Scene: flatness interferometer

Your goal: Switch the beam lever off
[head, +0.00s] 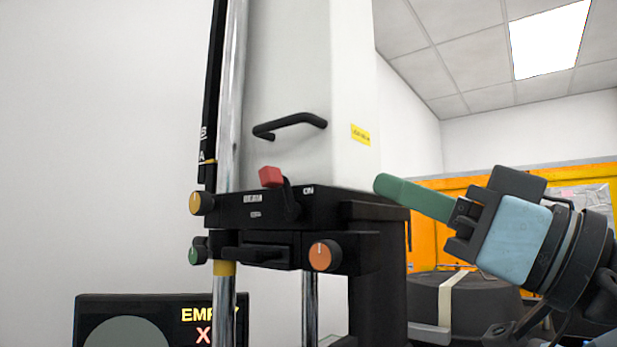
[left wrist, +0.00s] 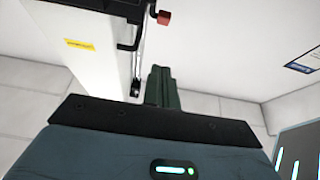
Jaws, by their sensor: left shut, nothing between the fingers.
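The beam lever (head: 271,177) is a black arm with a red block on its end, on the front of the black housing of a tall white instrument. It leans up and to the left from its pivot, and an "ON" label sits to the right. Its red end also shows in the left wrist view (left wrist: 164,18), above the fingers. My left gripper (head: 382,184), with green fingers, is to the right of the instrument in the head view. Its fingers are shut and empty, apart from the lever. My right gripper is not in view.
The housing carries orange knobs (head: 325,255) and a green knob (head: 194,251). A black handle (head: 290,125) juts from the white column (head: 345,90). A dark display (head: 150,303) reading "EMPTY" with an X stands lower left. A dark round object (head: 424,295) is behind my gripper.

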